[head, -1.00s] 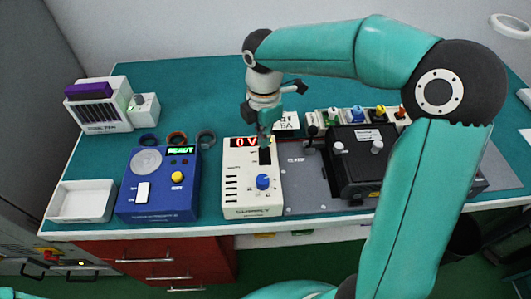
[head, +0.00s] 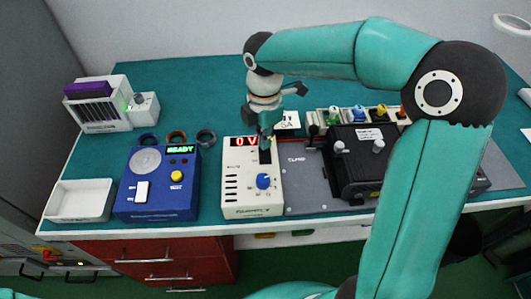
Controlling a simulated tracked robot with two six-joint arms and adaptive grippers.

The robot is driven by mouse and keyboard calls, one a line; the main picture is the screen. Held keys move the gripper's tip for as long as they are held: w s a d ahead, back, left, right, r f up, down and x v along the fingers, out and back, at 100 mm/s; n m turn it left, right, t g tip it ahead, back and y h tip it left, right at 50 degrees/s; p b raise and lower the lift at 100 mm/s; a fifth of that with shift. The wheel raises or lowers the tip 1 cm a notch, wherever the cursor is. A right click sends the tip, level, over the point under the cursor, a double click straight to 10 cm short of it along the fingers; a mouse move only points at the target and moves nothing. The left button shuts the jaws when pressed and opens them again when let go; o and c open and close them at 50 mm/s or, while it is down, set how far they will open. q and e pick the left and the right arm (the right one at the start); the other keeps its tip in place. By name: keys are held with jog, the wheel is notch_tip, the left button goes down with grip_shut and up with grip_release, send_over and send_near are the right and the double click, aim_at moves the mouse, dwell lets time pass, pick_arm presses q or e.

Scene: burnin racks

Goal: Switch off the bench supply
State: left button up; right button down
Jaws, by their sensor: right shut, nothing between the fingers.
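The bench supply (head: 247,196) is a cream box on the green bench, labelled SUPPLY. Its red display reads 0 V, and a blue knob (head: 264,181) sits on its lower right. A black switch (head: 265,157) is just below the display. My right gripper (head: 265,141) is shut and empty, pointing down over the top of the supply by the switch. It covers the right end of the display; whether it touches the switch I cannot tell. My left gripper is not in view.
A blue tester (head: 158,205) reading READY stands left of the supply, with a white tray (head: 80,201) beyond it. A black clamp fixture (head: 358,165) is close on the right. Several coiled rings (head: 177,138) lie behind the tester.

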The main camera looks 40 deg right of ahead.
jog(key=shift+f+b, duration=0.4)
jog(key=shift+f, duration=0.25)
jog(key=shift+r, duration=0.2)
notch_tip(320, 180, up, 7)
jog(key=p, duration=0.6)
jog(key=shift+f, duration=0.1)
dwell(0.5)
